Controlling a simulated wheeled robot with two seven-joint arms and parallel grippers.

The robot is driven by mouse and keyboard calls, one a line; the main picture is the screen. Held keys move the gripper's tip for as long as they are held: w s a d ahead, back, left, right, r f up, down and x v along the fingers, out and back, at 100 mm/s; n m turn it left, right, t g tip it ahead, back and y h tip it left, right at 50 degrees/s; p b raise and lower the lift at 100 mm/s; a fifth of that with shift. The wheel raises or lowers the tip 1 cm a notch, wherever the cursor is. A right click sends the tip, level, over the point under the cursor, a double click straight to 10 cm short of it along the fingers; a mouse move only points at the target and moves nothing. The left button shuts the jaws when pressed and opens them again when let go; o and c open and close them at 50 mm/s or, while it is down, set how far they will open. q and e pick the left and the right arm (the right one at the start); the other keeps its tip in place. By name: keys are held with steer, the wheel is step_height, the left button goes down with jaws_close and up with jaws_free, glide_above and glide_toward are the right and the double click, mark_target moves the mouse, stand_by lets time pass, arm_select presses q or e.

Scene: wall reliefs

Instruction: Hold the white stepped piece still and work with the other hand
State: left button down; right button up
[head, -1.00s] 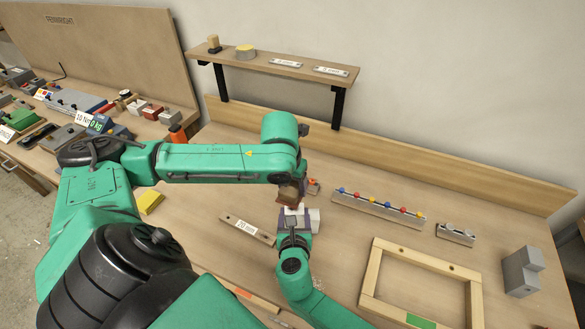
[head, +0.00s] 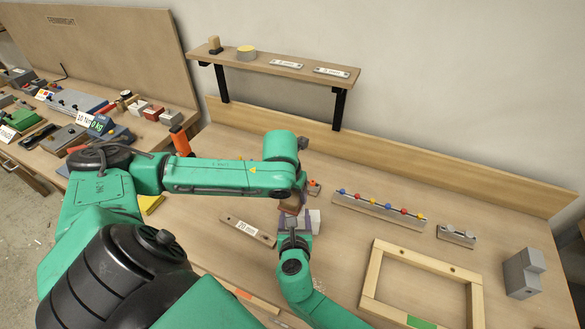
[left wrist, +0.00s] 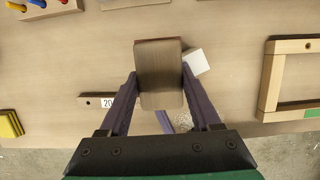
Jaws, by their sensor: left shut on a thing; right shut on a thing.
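The white stepped piece (head: 314,220) is at the middle of the bench, held by my right gripper (head: 298,222), which comes up from below and is shut on it. Part of the piece is hidden by the gripper and a brown block. My left gripper (head: 291,203) is shut on this brown block (left wrist: 158,75), seen between its two purple fingers in the left wrist view. The block is right over or against the white piece (left wrist: 196,62), whose corner shows at its right edge; I cannot tell whether they touch.
A wooden bar labelled 20 mm (head: 248,231) lies left of the grippers. A wooden frame (head: 422,257), a rail with coloured knobs (head: 380,210) and a grey stepped block (head: 521,273) lie to the right. A yellow block (head: 152,204) lies left.

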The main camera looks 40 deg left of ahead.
arm_select(q)
steer(key=shift+f, duration=0.65)
